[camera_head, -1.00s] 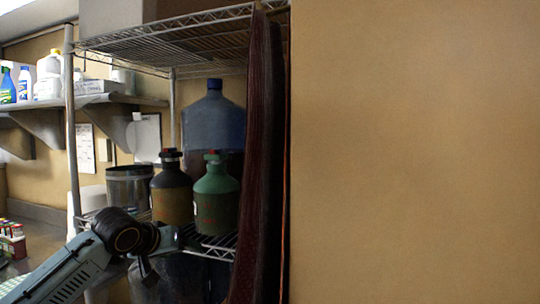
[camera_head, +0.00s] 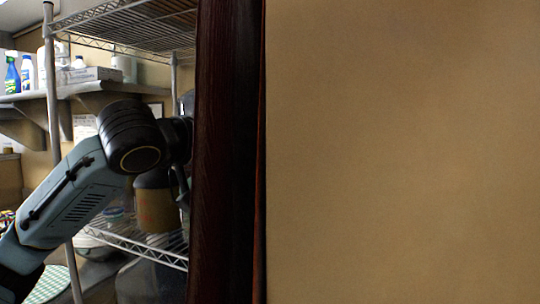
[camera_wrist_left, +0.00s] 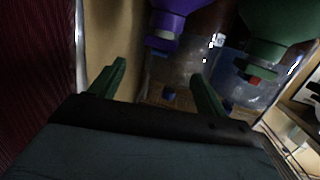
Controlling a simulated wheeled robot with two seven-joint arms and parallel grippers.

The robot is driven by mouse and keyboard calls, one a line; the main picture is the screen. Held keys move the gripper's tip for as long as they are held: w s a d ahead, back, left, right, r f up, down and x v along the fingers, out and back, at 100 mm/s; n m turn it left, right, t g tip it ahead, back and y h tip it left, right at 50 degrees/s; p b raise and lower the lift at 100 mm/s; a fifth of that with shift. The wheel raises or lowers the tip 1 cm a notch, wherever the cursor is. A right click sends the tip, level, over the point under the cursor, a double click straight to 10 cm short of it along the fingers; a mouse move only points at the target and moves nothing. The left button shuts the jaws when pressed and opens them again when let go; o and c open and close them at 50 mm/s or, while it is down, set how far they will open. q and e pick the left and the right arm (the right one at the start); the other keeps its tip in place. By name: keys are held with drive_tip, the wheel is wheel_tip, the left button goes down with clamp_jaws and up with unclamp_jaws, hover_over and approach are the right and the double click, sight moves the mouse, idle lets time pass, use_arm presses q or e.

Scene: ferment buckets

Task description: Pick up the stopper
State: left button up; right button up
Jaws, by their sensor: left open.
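My left gripper (camera_wrist_left: 158,68) is open, its two green fingers spread with nothing held between them. In the left wrist view, a purple bottle (camera_wrist_left: 170,22) hangs neck-down in the picture just beyond the fingers. A green jug (camera_wrist_left: 275,25) is to its right, with a red stopper (camera_wrist_left: 254,80) at its neck. A small blue piece (camera_wrist_left: 169,93) shows between the fingers, farther off; I cannot tell what it is. In the head view, my left arm covers the top of a bottle with a brown label (camera_head: 157,208). My left fingers are hidden there.
A wire shelf (camera_head: 140,247) holds the bottle, with another wire shelf (camera_head: 120,25) above. A dark red vertical panel (camera_head: 225,150) and a tan wall (camera_head: 400,150) block the right side. A wall shelf with cleaning bottles (camera_head: 27,74) is at left.

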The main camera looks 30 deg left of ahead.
use_arm(q)
drive_tip(key=p+x, duration=0.1)
drive_tip(key=x, duration=0.4)
drive_tip(key=shift+w, duration=0.15)
drive_tip(key=p+x, duration=0.1)
drive_tip(key=x, duration=0.2)
drive_tip(key=shift+w+a+r, duration=0.1)
drive_tip(key=shift+w, duration=0.8)
drive_tip(key=shift+s, duration=0.1)
drive_tip(key=c, duration=1.1)
drive_tip(key=shift+o, duration=0.2)
